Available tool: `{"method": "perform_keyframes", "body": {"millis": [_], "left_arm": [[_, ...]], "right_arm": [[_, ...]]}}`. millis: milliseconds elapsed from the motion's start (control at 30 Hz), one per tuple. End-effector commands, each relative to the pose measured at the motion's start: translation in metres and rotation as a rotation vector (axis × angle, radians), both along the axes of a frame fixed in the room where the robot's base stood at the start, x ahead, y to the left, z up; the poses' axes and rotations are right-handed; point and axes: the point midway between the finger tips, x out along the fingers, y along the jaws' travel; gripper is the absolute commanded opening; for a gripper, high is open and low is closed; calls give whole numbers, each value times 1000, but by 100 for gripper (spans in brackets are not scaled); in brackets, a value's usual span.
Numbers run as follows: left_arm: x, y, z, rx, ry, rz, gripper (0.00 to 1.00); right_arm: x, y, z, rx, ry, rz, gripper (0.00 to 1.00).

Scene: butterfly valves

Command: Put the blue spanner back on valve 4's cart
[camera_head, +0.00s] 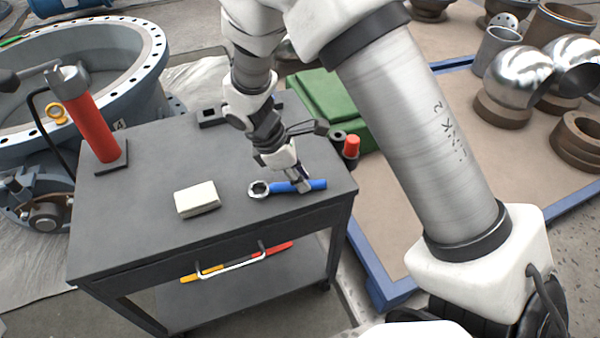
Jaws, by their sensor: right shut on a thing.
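The blue spanner (281,188) is at the right part of the dark grey cart's top (150,225), its silver ring end pointing left and its blue handle right. My right gripper (303,186) comes down from above and is shut on the spanner's handle. The fingers hide a short piece of the handle. The spanner is on the cart top or very close above it; I cannot tell which. No number shows on the cart, so I cannot tell which valve it belongs to. My left gripper is not in view.
A large flanged valve body (60,50) stands left, a green case (330,95) behind, steel fittings (515,80) right.

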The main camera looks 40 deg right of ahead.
Motion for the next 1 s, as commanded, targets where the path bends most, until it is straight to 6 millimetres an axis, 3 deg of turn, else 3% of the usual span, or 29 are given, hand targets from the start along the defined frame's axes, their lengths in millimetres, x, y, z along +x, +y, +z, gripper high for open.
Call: {"method": "perform_keyframes", "body": {"millis": [233,267,300,333,733,1000], "left_arm": [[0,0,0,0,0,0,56],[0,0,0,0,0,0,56],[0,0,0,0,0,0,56],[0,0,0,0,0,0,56],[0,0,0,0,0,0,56],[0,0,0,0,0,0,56]], "right_arm": [[0,0,-1,0,-2,-1,0],[0,0,-1,0,-2,-1,31],[0,0,-1,1,-1,-1,45],[0,0,-1,1,-1,-1,50],[3,3,7,-1,-4,-1,50],[17,25,65,-2,-8,0,50]]}}
